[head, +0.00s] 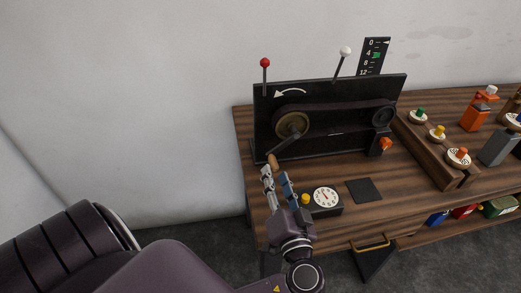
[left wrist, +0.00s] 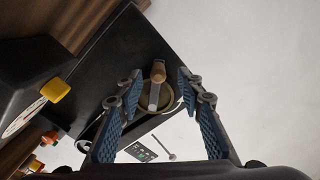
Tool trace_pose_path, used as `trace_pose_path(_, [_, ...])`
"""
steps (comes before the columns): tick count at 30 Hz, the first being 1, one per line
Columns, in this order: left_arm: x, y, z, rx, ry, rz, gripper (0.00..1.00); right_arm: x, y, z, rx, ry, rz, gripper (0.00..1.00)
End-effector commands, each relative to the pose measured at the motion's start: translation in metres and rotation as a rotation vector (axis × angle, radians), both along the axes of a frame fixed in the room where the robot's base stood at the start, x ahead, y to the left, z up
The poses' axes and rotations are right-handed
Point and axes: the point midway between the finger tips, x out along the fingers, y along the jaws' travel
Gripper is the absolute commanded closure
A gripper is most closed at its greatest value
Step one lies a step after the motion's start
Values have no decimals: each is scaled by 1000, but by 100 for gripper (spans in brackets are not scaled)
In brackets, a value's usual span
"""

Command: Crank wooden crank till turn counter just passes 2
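The wooden crank handle (head: 272,162) sits at the end of a metal arm on the brass pulley (head: 292,124) of the black dynamo panel (head: 335,95). The crank arm points down and left. My left gripper (head: 277,178) is open just in front of the handle. In the left wrist view the wooden handle (left wrist: 158,72) lies beyond and between the open fingertips (left wrist: 158,85), with no contact visible. The turn counter may be the white dial (head: 325,197) on the small black box; its reading is too small to tell. My right gripper is not in view.
A scale (head: 373,56) and red (head: 265,63) and white (head: 345,51) knobbed rods rise behind. Colored pegs (head: 437,131) stand right.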

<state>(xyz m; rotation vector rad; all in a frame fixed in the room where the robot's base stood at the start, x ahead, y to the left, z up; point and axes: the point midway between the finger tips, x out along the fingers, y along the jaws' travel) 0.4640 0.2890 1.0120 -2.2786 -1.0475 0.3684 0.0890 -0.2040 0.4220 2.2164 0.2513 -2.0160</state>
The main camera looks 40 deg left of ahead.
Motion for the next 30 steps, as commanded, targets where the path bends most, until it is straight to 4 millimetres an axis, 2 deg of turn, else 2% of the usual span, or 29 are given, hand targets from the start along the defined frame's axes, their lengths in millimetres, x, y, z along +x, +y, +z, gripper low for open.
trace_pose_path(6, [23, 28, 5, 4, -1, 1, 66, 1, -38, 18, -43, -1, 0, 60])
trace_pose_path(10, [35, 42, 3, 3, 1, 1, 66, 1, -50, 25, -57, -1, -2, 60])
trace_pose_path(15, [43, 51, 1, 0, 1, 1, 66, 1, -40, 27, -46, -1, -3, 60])
trace_pose_path(19, [44, 53, 0, -1, 1, 0, 66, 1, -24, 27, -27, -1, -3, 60])
trace_pose_path(23, [44, 53, 0, -1, 1, 0, 66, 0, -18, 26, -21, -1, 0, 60])
trace_pose_path(30, [44, 52, 0, -1, 1, 0, 90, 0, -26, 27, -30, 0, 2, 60])
